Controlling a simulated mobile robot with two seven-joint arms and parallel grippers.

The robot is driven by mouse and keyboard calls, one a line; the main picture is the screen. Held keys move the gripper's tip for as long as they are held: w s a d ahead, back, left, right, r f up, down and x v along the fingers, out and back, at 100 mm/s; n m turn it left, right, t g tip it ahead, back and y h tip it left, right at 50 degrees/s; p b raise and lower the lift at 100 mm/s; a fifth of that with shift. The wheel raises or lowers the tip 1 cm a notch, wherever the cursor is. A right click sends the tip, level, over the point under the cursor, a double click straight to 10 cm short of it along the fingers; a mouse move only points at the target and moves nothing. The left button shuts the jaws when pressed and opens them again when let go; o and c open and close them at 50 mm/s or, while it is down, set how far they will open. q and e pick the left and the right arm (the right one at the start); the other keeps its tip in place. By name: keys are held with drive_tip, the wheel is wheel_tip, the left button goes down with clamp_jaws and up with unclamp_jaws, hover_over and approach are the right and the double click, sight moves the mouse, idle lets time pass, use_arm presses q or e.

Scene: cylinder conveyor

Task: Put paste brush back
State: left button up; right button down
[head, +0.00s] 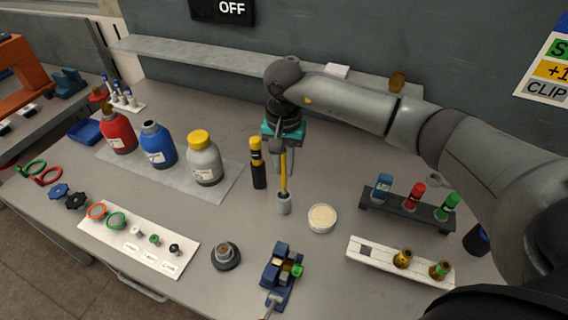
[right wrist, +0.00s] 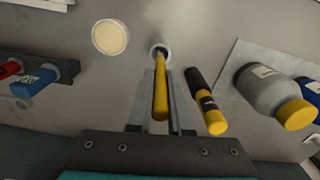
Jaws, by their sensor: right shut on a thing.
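The paste brush has a yellow handle (head: 283,170) and stands upright with its lower end in a small grey holder (head: 284,204). My right gripper (head: 281,160) is shut on the handle from above and behind. In the right wrist view the yellow handle (right wrist: 161,88) lies between the two fingers (right wrist: 165,105), and its far end is in the grey holder's opening (right wrist: 159,48). The bristles are hidden. A round pot of pale paste (head: 321,218) stands right of the holder, also seen in the right wrist view (right wrist: 110,37). My left gripper is not in view.
A black and yellow marker-like tube (head: 257,163) stands close left of the holder. Red, blue and grey bottles (head: 204,158) stand farther left on a pale mat. A dark rack (head: 408,208) and a white rack (head: 400,262) are at the right. A blue clamp device (head: 280,272) is in front.

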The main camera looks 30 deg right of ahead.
sight(284, 186)
drive_tip(key=shift+f+b, duration=2.65)
drive_tip(key=shift+f, duration=0.2)
drive_tip(key=c, duration=0.8)
unclamp_jaws()
drive_tip(key=shift+o, duration=0.2)
drive_tip(key=shift+r, duration=0.1)
drive_tip(key=shift+r+p, duration=1.7)
drive_tip(key=shift+r, duration=1.2)
